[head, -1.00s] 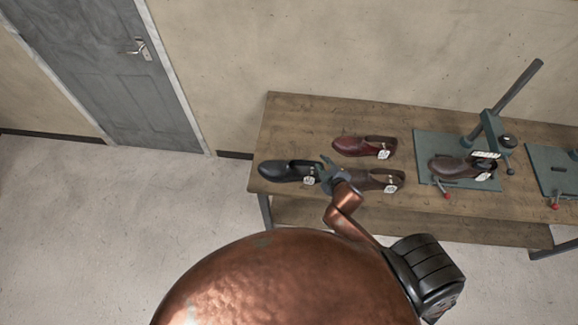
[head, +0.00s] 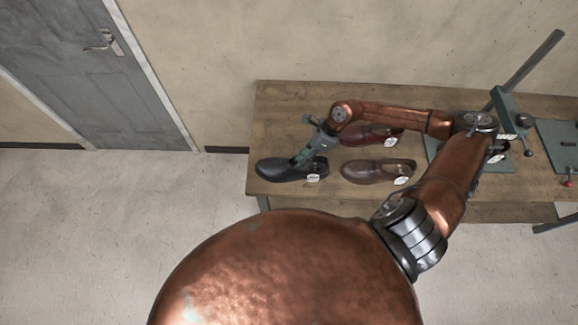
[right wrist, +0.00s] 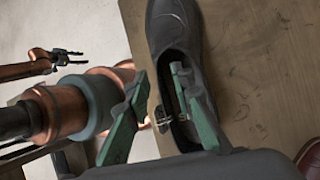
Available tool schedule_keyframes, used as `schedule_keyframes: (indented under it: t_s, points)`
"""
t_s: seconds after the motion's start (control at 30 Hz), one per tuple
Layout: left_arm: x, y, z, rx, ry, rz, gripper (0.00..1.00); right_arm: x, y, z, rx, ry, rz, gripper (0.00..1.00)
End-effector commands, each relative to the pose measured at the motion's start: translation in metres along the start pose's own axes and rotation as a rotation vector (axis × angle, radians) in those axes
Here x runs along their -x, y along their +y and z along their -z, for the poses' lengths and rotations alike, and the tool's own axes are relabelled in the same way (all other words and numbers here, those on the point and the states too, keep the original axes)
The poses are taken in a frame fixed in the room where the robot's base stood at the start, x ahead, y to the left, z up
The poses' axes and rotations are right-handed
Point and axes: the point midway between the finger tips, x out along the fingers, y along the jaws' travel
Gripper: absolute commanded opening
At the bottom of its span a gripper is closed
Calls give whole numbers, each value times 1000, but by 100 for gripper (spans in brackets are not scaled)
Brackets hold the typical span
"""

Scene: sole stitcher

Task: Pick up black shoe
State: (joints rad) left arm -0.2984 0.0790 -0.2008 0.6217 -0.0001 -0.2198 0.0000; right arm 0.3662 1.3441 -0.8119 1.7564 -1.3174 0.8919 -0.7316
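The black shoe (head: 277,170) lies on the wooden table near its left end, with a white tag (head: 313,178) at its heel. My right gripper (head: 303,157) reaches down over the shoe's opening. In the right wrist view, the black shoe (right wrist: 176,35) has my right gripper (right wrist: 158,76) around one side wall. One green finger is inside the opening and the other is outside, apart from the wall. The fingers are spread. My left gripper (right wrist: 70,57) shows small at the left of the right wrist view, its prongs apart and empty.
A brown shoe (head: 370,171) lies right of the black one on the table (head: 285,100). A red shoe (head: 380,134) lies behind it, partly under my arm. A stitching stand (head: 505,110) is further right, partly hidden. The table's left edge is close to the black shoe.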

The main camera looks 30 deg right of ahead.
Motion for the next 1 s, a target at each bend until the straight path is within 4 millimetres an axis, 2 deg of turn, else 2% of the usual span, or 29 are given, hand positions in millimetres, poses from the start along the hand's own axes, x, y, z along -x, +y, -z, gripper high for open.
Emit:
schedule_keyframes:
  t_s: [0.1,0.2,0.27,0.5,0.6,0.83,1.0]
  points:
    - [-8,1,-8,2,-10,-1,40,-16,0,0,0,-1,-3,22]
    - [-11,1,-12,2,-15,-1,40,-23,0,0,-1,-2,-2,22]
    - [-13,1,-13,2,-16,-1,40,-27,0,0,-1,-3,-2,22]
    - [-31,2,-15,2,-18,-1,40,-63,-1,-1,1,-4,-5,22]
    - [-34,2,-14,1,-18,-1,40,-72,-1,-2,-1,-4,-4,22]
    - [-33,1,-8,1,-9,-1,40,-72,0,-3,-1,-4,-2,22]
    - [-33,1,-8,1,-9,-1,40,-72,0,-3,-1,-5,-3,10]
